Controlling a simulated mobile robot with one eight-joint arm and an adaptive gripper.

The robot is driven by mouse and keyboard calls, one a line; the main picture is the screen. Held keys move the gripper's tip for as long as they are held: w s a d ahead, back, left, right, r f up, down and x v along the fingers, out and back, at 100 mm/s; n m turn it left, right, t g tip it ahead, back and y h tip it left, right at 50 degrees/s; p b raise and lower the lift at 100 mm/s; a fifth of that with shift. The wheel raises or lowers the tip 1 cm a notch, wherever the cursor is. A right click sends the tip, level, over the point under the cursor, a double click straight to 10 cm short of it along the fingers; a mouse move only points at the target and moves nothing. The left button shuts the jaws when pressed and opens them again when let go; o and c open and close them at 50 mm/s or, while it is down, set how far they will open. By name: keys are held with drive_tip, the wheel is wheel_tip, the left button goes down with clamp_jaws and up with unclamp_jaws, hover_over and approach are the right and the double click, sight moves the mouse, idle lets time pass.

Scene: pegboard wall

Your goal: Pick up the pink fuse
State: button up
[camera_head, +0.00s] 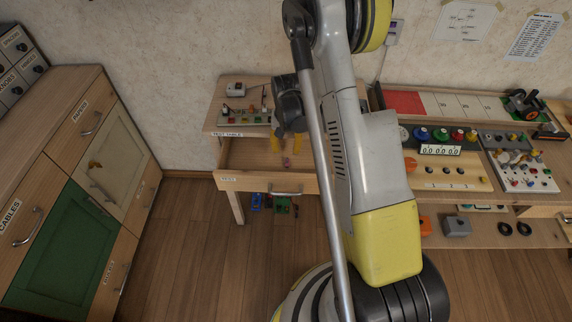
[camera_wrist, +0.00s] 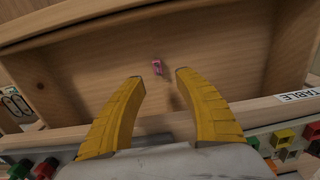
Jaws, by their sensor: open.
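The pink fuse (camera_wrist: 157,67) is a small piece lying on the wooden floor of an open drawer (camera_wrist: 90,72), ahead of my fingertips in the wrist view. In the head view the fuse (camera_head: 286,162) is a small pink spot in the open drawer (camera_head: 235,155) below the test table. My gripper (camera_wrist: 159,75) has two yellow fingers spread apart with nothing between them. In the head view my gripper (camera_head: 268,148) is over the drawer, partly hidden by my arm. The fuse is apart from both fingers.
The test table top (camera_head: 214,126) carries a board with coloured parts (camera_head: 242,116) just behind the drawer. The drawer's front wall (camera_head: 240,182) and side walls bound the space. A cabinet (camera_head: 75,200) stands left; a workbench (camera_head: 480,230) stands right. Small parts (camera_head: 282,205) show below the drawer.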

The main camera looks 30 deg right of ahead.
sight(287, 160)
drive_tip(key=f+b, duration=0.1)
drive_tip(key=f, duration=0.1)
drive_tip(key=f+b, duration=0.1)
drive_tip(key=f, duration=0.1)
drive_tip(key=f+b, duration=0.1)
drive_tip(key=f, duration=0.2)
drive_tip(key=shift+s+d, duration=0.1)
drive_tip(key=shift+s, duration=0.15)
drive_tip(key=shift+r, duration=0.1)
clamp_jaws()
